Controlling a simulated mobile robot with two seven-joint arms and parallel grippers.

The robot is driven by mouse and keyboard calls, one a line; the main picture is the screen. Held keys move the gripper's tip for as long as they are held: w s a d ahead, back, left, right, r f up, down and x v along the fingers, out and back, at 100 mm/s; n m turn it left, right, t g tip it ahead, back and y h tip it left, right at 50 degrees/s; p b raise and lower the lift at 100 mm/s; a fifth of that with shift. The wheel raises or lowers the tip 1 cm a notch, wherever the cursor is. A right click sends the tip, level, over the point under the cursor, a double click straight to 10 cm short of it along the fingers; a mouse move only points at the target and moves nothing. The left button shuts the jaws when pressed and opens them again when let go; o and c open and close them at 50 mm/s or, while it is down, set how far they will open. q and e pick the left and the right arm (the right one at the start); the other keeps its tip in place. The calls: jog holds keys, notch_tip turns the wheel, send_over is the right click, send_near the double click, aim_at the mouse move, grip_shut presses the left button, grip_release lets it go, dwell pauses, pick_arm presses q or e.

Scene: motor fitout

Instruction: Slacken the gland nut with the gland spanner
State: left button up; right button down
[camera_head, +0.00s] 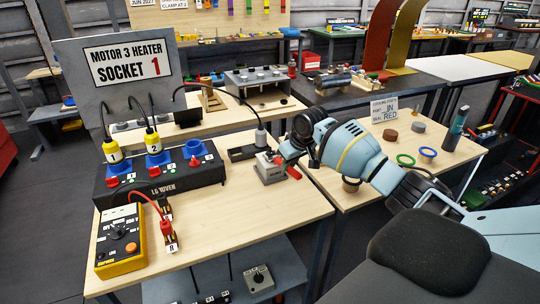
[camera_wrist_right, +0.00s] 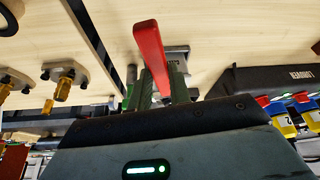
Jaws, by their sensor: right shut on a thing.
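My right gripper (camera_head: 283,160) reaches in from the right over the near bench. It is shut on the red-handled spanner (camera_head: 292,172), which stands beside and over a small grey box (camera_head: 268,174). In the right wrist view the spanner's red handle (camera_wrist_right: 150,48) sticks out past the fingers (camera_wrist_right: 158,92), with grey metal of the box (camera_wrist_right: 178,56) behind it. The gland nut cannot be made out; the gripper and spanner cover that part of the box. I cannot tell how the spanner's jaw sits on the nut. My left gripper is not in view.
A black cable (camera_head: 225,88) arches down near the box. Bare bench (camera_head: 240,225) lies in front.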

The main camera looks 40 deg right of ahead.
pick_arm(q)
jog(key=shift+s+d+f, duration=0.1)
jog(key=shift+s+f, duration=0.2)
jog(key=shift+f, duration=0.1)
pick_arm(e)
jog(key=shift+d+n+y, duration=0.3)
jog(key=shift+d+n, duration=0.2)
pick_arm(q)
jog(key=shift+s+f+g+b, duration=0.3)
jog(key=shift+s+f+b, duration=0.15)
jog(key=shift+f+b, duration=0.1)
pick_arm(e)
jog(key=shift+w+d+n, duration=0.1)
jog(key=shift+d+n, duration=0.45)
jog(key=shift+n, duration=0.05)
jog(key=shift+r, duration=0.1)
